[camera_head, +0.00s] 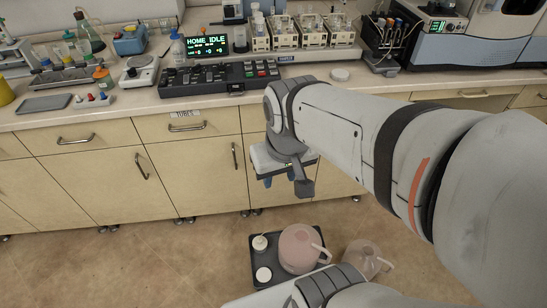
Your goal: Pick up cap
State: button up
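Two small round white pieces that look like caps lie on a dark tray (284,217) low in the picture: one white piece (260,243) towards the back and another white piece (263,274) nearer me. I cannot tell which is the task's cap. A flat white disc (340,75) also lies on the bench top. My gripper (278,180) hangs in front of the bench drawers, well above and apart from the tray. Its blue fingertips look spread, with nothing visible between them. My wrist hides part of it.
A large pinkish jug (298,250) stands on the tray beside the white pieces, and a second jug (364,260) stands right of it. The bench (225,98) holds a control keyboard (218,77), a balance (140,70) and instruments. Floor at left is clear.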

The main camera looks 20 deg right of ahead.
aim_at(264, 275)
jog(key=u, duration=0.05)
jog(key=k, duration=1.25)
jog(key=z, duration=0.35)
jog(key=i, duration=1)
jog(key=z, duration=0.15)
jog(key=k, duration=0.5)
jog(key=u, duration=0.75)
jog(key=i, duration=0.4)
jog(key=z, duration=0.15)
